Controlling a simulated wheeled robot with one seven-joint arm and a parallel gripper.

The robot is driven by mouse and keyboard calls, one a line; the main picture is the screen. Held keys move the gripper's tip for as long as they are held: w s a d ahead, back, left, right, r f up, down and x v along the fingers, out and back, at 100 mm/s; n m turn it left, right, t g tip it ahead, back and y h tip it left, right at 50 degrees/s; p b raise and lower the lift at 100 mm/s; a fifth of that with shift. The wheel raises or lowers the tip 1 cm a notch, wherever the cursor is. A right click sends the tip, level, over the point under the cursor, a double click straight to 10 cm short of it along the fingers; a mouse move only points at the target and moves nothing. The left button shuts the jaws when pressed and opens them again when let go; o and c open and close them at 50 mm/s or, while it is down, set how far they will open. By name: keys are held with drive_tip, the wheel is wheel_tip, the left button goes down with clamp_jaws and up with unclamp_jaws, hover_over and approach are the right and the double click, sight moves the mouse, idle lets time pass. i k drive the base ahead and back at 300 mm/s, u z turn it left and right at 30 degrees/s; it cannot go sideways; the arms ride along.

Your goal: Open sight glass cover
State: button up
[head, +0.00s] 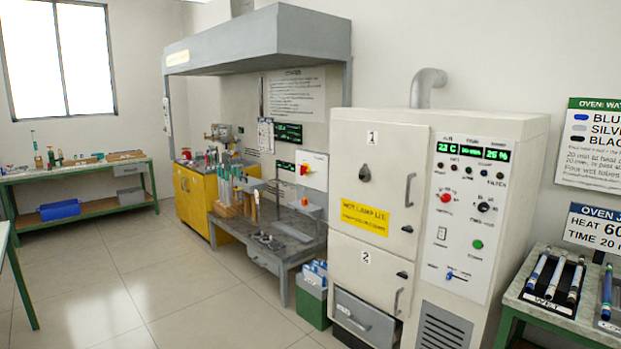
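The oven cabinet (475,130) stands at the right of centre, with an upper door (345,160) marked 1 and a lower door (360,290) marked 2. A small dark teardrop-shaped piece (364,173) sits on the upper door below the number; it looks like the sight glass cover, and no glass shows around it. The upper door is shut, with a handle (409,203) at its right side. My gripper is not in view.
A control panel (470,210) is right of the doors. A table with rods in trays (550,300) stands at the right. A grey workbench (285,245) and green bin (312,303) stand left of the oven. The tiled floor (150,290) is clear at left.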

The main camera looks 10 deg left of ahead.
sight(364, 173)
drive_tip(key=u, duration=0.6)
drive_tip(key=i, duration=2.65)
drive_tip(key=z, duration=0.3)
drive_tip(key=i, duration=0.5)
drive_tip(key=z, duration=0.2)
